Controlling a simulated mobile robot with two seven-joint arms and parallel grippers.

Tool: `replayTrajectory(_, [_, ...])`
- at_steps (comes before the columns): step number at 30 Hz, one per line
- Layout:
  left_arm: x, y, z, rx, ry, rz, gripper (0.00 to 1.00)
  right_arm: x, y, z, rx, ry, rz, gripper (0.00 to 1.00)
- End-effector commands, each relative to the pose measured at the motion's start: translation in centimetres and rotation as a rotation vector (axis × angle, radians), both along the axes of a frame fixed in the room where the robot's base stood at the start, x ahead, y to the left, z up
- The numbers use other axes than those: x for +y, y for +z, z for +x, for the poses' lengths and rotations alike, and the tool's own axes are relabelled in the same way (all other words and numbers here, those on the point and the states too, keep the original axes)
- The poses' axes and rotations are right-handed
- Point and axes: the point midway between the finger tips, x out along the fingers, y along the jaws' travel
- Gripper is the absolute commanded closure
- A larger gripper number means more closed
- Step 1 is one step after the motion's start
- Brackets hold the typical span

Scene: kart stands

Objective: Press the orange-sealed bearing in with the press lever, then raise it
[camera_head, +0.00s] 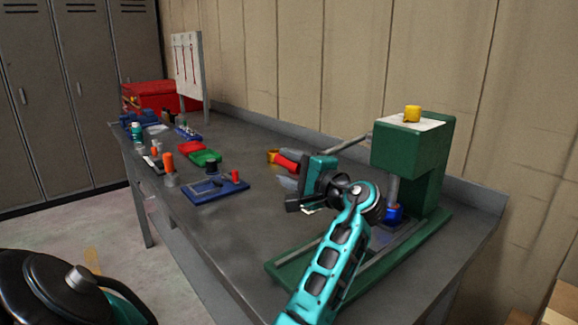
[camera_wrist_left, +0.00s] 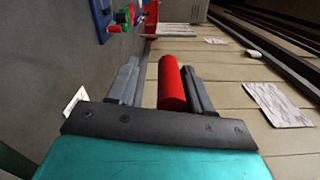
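The green press (camera_head: 410,150) stands at the right end of the bench. Its metal lever (camera_head: 350,144) reaches left from the head and ends in a red handle (camera_head: 287,164). My left gripper (camera_head: 292,186) is at this handle. In the left wrist view the red handle (camera_wrist_left: 172,84) lies between the open fingers, close to the right one, with a gap to the left one. A blue part (camera_head: 393,212) sits under the press ram (camera_head: 393,188). I cannot make out an orange-sealed bearing there. My right gripper is out of view.
A blue tray (camera_head: 215,190), red and green bins (camera_head: 201,154) and an orange-topped item (camera_head: 168,164) stand left on the bench. A gold part (camera_head: 273,156) lies behind the handle. A yellow part (camera_head: 412,114) is on the press. The bench's front middle is clear.

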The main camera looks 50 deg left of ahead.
Motion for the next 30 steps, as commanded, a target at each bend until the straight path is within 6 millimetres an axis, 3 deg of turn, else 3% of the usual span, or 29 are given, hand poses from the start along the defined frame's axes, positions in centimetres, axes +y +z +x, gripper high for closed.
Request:
replayTrajectory(10, [-0.1, 0.2, 0.0, -0.006, -0.001, 0.002, 0.49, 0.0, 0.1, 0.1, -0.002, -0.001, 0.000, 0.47])
replayTrajectory(14, [-1.0, 0.2, 0.0, -0.006, -0.002, 0.002, 0.49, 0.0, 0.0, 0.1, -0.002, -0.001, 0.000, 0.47])
replayTrajectory(30, [-11.5, 0.1, -0.9, -0.003, -0.003, -0.001, 0.49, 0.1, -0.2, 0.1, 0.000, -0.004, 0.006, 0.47])
